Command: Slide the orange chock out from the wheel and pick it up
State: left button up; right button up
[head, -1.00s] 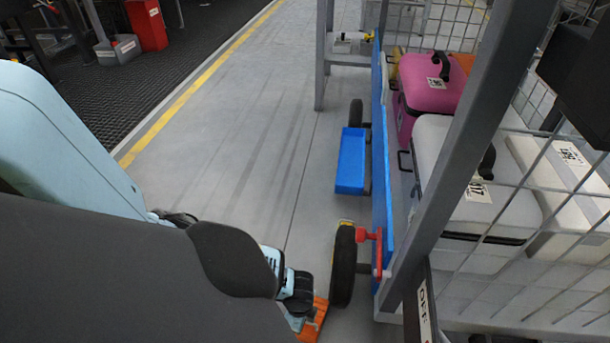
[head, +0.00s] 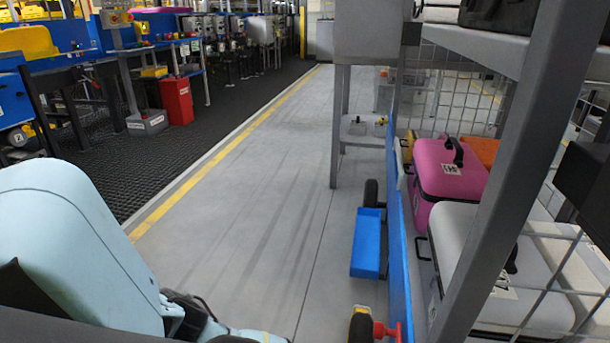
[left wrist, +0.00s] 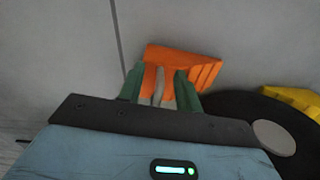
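The orange chock (left wrist: 185,65) is a ribbed wedge on the grey floor in the left wrist view. My left gripper (left wrist: 159,72) has its green fingers at the chock, spread apart with orange and a pale strip showing between them. I cannot tell whether they press on it. The black wheel (left wrist: 235,108) with a grey hub is to the right of the fingers, close to the chock. The wheel's top (head: 361,328) shows at the bottom of the head view. The chock and left gripper are below that view. I do not see my right gripper.
A yellow piece (left wrist: 297,100) is at the wheel's far side. The blue-sided cart (head: 400,245) holds pink (head: 440,180) and white (head: 455,225) cases behind a mesh. A blue step (head: 367,245) juts from it. The floor left of the cart is clear.

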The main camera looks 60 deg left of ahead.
pick_arm(q)
notch_tip(320, 180, up, 7)
jog(key=p, duration=0.4)
jog(key=shift+f, duration=0.1)
jog(key=shift+r, duration=0.45)
